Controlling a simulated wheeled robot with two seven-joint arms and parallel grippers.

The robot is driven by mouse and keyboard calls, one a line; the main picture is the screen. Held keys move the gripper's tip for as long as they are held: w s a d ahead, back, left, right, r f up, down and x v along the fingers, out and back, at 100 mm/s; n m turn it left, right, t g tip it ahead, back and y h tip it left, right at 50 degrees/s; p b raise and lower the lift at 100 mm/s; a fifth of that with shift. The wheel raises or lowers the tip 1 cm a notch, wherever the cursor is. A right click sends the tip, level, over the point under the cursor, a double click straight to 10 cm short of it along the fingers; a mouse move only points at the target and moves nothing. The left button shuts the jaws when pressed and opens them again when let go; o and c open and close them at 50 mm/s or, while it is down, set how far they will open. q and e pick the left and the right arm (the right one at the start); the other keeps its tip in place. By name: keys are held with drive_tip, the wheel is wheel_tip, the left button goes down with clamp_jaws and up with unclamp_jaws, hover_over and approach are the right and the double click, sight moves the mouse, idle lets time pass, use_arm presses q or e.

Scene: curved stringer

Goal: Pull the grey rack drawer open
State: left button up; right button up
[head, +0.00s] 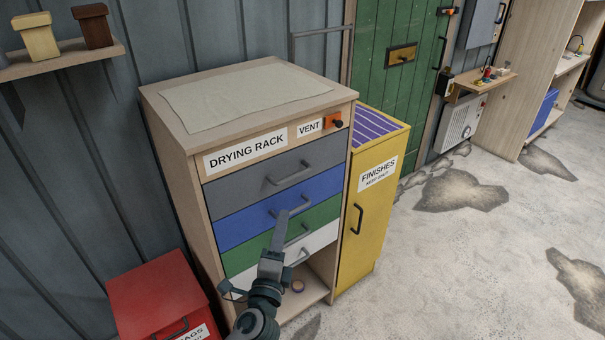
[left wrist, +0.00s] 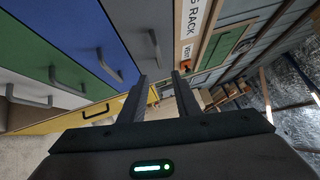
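The grey drawer (head: 238,191) is the top drawer of the drying rack (head: 174,174), and it looks shut, flush with the drawers below. Its dark bar handle (head: 289,174) is free. In the left wrist view the grey drawer (left wrist: 128,22) and its handle (left wrist: 155,48) show ahead of the fingers. My left gripper (head: 282,215) is in front of the rack, below the grey handle in the head view, overlapping the blue drawer's handle. In the left wrist view its two fingers (left wrist: 159,78) are apart with nothing between them. My right gripper is not in view.
Blue (head: 235,226), green (head: 243,255) and white drawers with handles sit below the grey one. A yellow finishes cabinet (head: 371,215) adjoins the rack on the right. A red bin (head: 150,291) stands at left. The floor at right is clear.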

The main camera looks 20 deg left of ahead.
use_arm(q)
drive_tip(key=shift+w, duration=0.1)
drive_tip(key=p, duration=0.4)
approach(294, 175)
drive_tip(key=w, duration=0.3)
drive_tip(key=w+a, duration=0.1)
drive_tip(key=w, duration=0.6)
drive_tip(key=shift+a+r, duration=0.15)
drive_tip(key=shift+r, duration=0.15)
clamp_jaws()
